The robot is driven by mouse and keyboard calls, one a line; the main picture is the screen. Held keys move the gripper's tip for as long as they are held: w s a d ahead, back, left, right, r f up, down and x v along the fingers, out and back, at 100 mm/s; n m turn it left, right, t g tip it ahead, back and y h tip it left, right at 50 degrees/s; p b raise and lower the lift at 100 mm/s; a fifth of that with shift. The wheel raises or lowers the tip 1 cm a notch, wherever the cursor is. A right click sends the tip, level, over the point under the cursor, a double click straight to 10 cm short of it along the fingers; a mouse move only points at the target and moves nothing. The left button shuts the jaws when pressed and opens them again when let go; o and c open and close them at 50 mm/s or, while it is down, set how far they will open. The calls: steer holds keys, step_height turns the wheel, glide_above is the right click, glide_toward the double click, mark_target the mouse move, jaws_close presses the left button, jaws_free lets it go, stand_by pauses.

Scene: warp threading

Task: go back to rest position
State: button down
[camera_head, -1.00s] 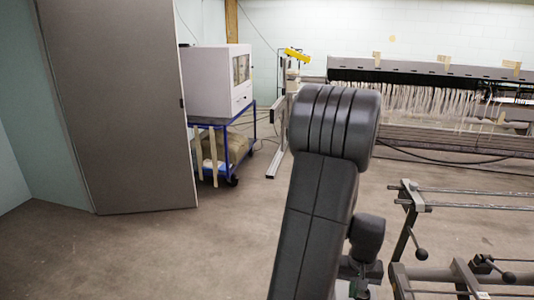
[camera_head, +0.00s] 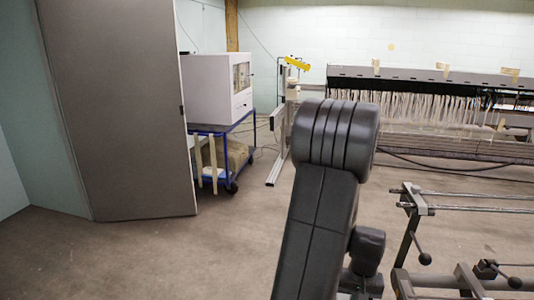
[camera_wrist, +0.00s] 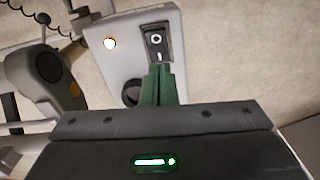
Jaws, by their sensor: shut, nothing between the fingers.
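My gripper (camera_wrist: 161,86) shows in the wrist view as two dark green fingers pressed together with nothing between them. A grey control box (camera_wrist: 115,50) lies beyond the fingers. On it are a black rocker switch (camera_wrist: 158,40) marked O and I, right above the fingertips in the picture, and a small lit lamp (camera_wrist: 110,43). A round black part (camera_wrist: 131,92) is partly hidden beside the fingers. I cannot tell whether the fingertips touch the box. In the head view my arm stands bent in the middle, and my gripper is out of sight.
Metal frames with rods and ball-ended levers (camera_head: 422,257) stand close at the right. Behind is a loom with hanging white threads (camera_head: 430,103). A blue cart (camera_head: 222,128) carries a white cabinet (camera_head: 215,88). A grey panel (camera_head: 120,110) stands left. The floor (camera_head: 180,255) at lower left is clear.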

step_height(320, 180, down, 3)
steer(key=shift+f+b, duration=0.15)
steer(key=shift+b, duration=0.7)
steer(key=shift+r, duration=0.2)
